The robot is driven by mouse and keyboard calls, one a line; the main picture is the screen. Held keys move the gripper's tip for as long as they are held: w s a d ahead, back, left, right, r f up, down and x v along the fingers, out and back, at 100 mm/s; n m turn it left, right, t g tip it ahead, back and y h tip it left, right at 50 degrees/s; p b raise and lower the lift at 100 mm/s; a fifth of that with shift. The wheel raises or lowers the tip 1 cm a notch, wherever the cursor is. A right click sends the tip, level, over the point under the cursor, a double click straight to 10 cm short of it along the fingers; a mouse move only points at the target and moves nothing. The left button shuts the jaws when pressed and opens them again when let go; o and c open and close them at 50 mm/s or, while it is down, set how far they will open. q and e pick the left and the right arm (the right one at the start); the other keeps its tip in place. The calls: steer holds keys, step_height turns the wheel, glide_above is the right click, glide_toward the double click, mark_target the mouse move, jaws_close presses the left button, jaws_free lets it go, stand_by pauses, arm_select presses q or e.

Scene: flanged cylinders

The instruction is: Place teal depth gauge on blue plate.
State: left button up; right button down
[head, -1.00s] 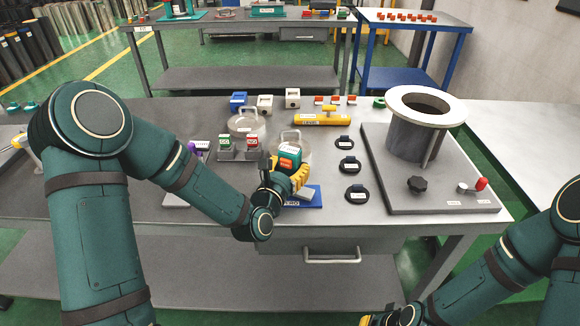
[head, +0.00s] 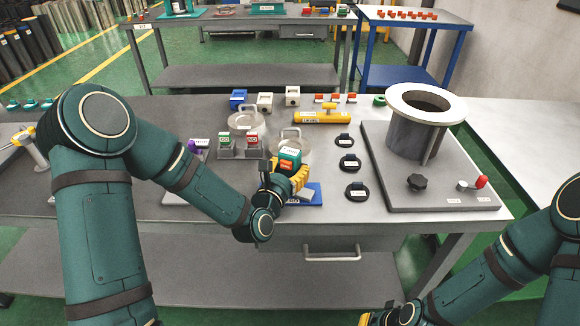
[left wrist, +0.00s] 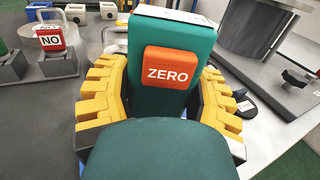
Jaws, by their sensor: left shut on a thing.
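The teal depth gauge (head: 290,155) has an orange label reading ZERO, which faces the camera in the left wrist view (left wrist: 172,68). My left gripper (head: 297,178) has yellow fingers shut on the gauge from both sides; they also show in the left wrist view (left wrist: 160,105). The blue plate (head: 313,197) lies on the table just below and right of the gripper, partly covered by it. I cannot tell whether the gauge touches the plate. My right gripper (head: 369,320) shows only partly at the bottom edge, away from the table.
Black discs with tags (head: 357,191) lie right of the plate. A grey base (head: 440,203) carries a large flanged cylinder (head: 415,135). Left are stands with green and red tags (head: 238,152). Behind are a yellow cylinder (head: 321,118) and small blocks (head: 265,103).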

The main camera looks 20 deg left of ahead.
arm_select(q)
steer(key=o, duration=1.4)
steer(key=shift+r, duration=0.1)
step_height(320, 180, up, 10)
